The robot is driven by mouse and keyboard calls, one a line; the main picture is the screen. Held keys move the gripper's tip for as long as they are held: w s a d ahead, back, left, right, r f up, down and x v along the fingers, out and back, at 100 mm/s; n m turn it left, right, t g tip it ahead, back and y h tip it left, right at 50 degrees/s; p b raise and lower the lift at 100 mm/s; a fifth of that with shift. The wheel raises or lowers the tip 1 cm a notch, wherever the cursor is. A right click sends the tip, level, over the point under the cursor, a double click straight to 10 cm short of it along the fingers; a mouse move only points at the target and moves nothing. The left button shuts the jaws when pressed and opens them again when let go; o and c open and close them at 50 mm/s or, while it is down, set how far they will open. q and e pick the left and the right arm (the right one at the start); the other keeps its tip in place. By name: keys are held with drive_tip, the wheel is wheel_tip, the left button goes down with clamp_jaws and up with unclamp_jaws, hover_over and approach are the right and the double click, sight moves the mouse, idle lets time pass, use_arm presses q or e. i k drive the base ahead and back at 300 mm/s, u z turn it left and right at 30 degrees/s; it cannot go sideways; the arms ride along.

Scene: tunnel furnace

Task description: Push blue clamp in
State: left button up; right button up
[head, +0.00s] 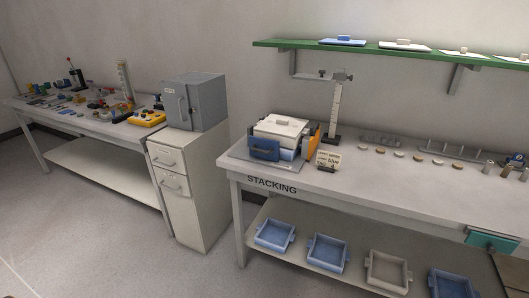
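A dark blue block (264,149), which looks like the blue clamp, stands at the front left of a stack on the right-hand table marked STACKING. The stack has a white lid (281,127) with a small knob on top and a light blue tray (289,154) below. An orange piece (311,146) stands at the stack's right side. I cannot tell whether the blue clamp touches the stack. Neither of my grippers is in this view.
A small sign (328,160) stands right of the stack, with a tall post (335,110) behind it. Several small discs lie further right. A green shelf (375,49) hangs above. Trays (275,235) sit on the lower shelf. The floor at left front is clear.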

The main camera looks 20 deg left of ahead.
sight(262, 148)
drive_tip(key=k, duration=0.5)
drive_tip(key=u, duration=0.9)
drive_tip(key=i, duration=0.85)
drive_tip(key=z, duration=1.55)
